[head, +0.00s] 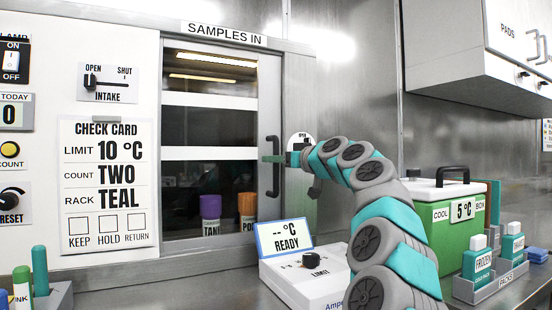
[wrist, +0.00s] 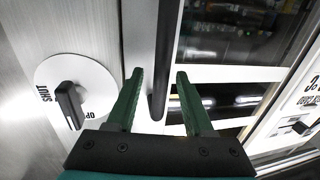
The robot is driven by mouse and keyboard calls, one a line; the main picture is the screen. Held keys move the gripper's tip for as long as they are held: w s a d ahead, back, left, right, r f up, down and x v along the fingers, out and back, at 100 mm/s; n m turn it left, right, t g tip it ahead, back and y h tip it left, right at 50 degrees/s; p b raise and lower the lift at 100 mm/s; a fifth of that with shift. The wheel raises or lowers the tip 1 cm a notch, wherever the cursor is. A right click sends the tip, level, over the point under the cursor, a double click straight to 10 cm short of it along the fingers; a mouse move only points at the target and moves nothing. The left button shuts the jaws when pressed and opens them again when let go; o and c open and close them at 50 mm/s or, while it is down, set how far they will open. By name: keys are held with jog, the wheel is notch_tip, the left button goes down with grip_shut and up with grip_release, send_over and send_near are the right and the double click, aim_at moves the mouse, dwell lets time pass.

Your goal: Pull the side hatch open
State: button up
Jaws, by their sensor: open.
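The side hatch (head: 210,125) is a glazed panel in a grey frame under a "SAMPLES IN" sign. It looks closed. Its black upright handle (head: 273,180) is on its right edge; in the wrist view the handle (wrist: 166,45) runs down between my fingers. My gripper (head: 278,158) is open at the handle, with one green finger (wrist: 127,100) on each side; I cannot tell whether either touches. Beside it is a round white dial (wrist: 75,90) with a black knob, lettered "SHUT" and partly "OP"; one knob end lies near "OP". In the head view my gripper partly covers this dial.
Behind the glass stand a purple canister (head: 210,212) and an orange one (head: 247,208). On the counter below are a white "READY" device (head: 305,275), a green cool box (head: 455,225) and a pack rack (head: 490,285). A wall cupboard (head: 480,60) hangs at upper right.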

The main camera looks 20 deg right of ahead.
jog(key=shift+w+a, duration=0.1)
jog(key=shift+w, duration=0.15)
grip_shut()
dwell(0.3)
dwell(1.0)
